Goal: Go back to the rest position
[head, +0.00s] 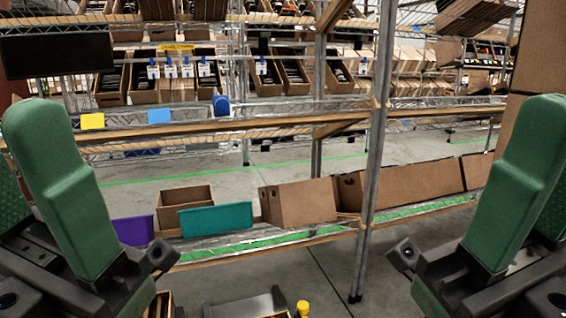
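My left gripper (22,150) is at the left edge of the head view, its green fingers pointing up from dark linkages. My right gripper (548,150) mirrors it at the right edge. On each, one finger is large in front and part of a second, textured one shows behind it, apart from it. Both look open, with nothing seen between the fingers, though the picture edge cuts off part of each. No gripper touches the rack or the cartons.
A metal rack stands ahead. Its lower shelf holds an open carton (183,203), a teal bin (215,220), a purple bin (134,230) and tilted cartons (298,203). A post (374,170) rises right of centre. Bare floor (325,285) shows below. A yellow-capped object (303,308) is at the bottom.

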